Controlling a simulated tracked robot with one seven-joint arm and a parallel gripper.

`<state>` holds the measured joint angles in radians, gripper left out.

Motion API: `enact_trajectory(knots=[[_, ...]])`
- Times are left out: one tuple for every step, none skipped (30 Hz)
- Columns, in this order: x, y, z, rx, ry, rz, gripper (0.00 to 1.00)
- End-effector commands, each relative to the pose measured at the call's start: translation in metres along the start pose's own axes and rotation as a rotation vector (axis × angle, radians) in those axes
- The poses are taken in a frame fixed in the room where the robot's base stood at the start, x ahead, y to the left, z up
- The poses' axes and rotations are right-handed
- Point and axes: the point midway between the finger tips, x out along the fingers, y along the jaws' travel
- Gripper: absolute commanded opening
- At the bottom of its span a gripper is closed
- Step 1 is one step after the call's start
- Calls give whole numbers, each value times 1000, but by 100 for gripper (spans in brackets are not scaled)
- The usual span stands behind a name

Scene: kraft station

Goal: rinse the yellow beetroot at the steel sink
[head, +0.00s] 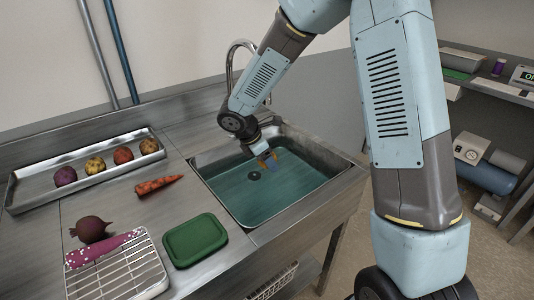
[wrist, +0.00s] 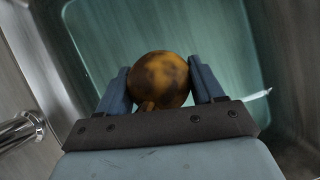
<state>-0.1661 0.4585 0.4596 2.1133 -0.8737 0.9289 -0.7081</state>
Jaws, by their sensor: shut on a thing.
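My gripper (head: 267,160) is over the steel sink (head: 228,215) at the centre of the head view, pointing down into the basin. In the wrist view my gripper (wrist: 162,85) is shut on the yellow beetroot (wrist: 160,75), a round golden-brown root with dark patches, held between its two blue fingers. Greenish water shows in the basin. I cannot tell whether the beetroot touches the water.
A curved tap (head: 230,58) rises behind the sink, close to my forearm. A metal tray (head: 22,198) with several round roots stands at the left. A carrot (head: 158,185), a green lid (head: 194,240), a dark red beetroot (head: 91,229) and a wire rack (head: 125,272) with a purple root occupy the counter.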

Motion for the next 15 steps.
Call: enact_trajectory(knots=[[4, 0, -2, -2, 0, -2, 34], [6, 0, -3, -2, -1, -2, 34], [10, -1, -5, -1, 0, -3, 34], [12, -1, -6, -1, 0, -3, 34], [14, -1, -7, -1, 0, -2, 34], [16, -1, -8, -2, 0, -2, 34], [19, -1, -9, -2, 0, -2, 34], [21, -1, -10, -2, 0, -2, 34], [24, -1, -12, -1, 0, -3, 34], [26, -1, -13, -1, 0, -3, 34], [28, -1, -14, -1, 0, -3, 34], [31, -1, -15, -1, 0, -2, 34], [33, -1, -16, -1, -1, -2, 34], [35, -1, -17, -1, -1, -2, 34], [38, -1, -19, -1, 0, -3, 34]])
